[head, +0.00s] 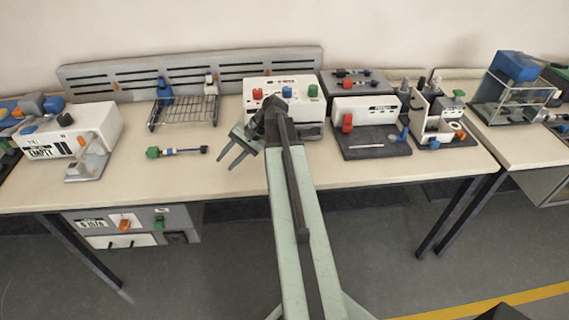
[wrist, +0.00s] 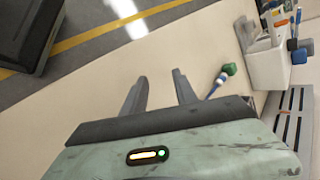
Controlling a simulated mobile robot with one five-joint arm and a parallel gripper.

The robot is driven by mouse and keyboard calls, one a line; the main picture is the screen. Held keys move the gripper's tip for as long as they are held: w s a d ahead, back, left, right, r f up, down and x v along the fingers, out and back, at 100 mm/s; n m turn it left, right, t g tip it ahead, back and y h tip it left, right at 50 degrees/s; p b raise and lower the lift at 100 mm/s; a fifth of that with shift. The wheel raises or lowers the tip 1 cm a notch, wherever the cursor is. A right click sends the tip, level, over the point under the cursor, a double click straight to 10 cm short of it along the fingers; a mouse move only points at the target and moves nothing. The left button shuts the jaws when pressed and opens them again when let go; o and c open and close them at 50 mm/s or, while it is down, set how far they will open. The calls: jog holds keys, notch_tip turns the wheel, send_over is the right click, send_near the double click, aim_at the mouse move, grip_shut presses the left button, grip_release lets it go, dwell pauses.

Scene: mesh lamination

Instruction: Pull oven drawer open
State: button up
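A grey unit (head: 185,217) hangs under the left part of the table, with a label, a red-orange knob and a green knob on its front. A white drawer-like front (head: 122,241) runs along its lower edge and looks shut; I take this unit to be the oven. My gripper (head: 225,163) is above the tabletop, up and to the right of the unit, well apart from it. Its two fingers are spread with nothing between them, as the wrist view (wrist: 159,75) also shows. The unit does not show in the wrist view.
A small green-and-blue tool (head: 178,151) lies on the table (head: 330,178) left of my gripper. A white machine (head: 85,130), a wire rack (head: 185,110) and a box with coloured knobs (head: 300,90) stand behind. A table leg (head: 85,250) is beside the unit. Floor in front is clear.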

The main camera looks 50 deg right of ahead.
aim_at(306, 140)
jog(key=s+d+f+m+t+b, duration=0.1)
jog(key=d+b, duration=0.1)
jog(key=d, duration=0.3)
jog(key=s+d+f+m+t+b, duration=0.1)
jog(key=s+d+m+t+b, duration=0.1)
jog(key=d, duration=0.4)
jog(key=s+d+f+m+t+y+b, duration=0.1)
jog(key=d+b, duration=0.1)
jog(key=d, duration=0.3)
jog(key=shift+s+d+f+m+t, duration=0.15)
jog(key=shift+s+f+m+t, duration=0.15)
jog(key=shift+t, duration=0.1)
jog(key=s+d+m+t+b, duration=0.1)
jog(key=s+d, duration=0.1)
jog(key=d, duration=0.1)
jog(key=s+d+r+m+t+b, duration=0.1)
jog(key=s+d, duration=0.1)
jog(key=d, duration=0.1)
jog(key=s+d+r+m+t+b, duration=0.1)
jog(key=s+d+t, duration=0.1)
jog(key=s+d, duration=0.1)
jog(key=shift+d+r, duration=0.2)
jog(key=shift+d, duration=0.4)
jog(key=shift+r, duration=0.1)
jog(key=b+x, duration=0.2)
jog(key=x, duration=0.6)
grip_shut()
jog(key=shift+d, duration=0.1)
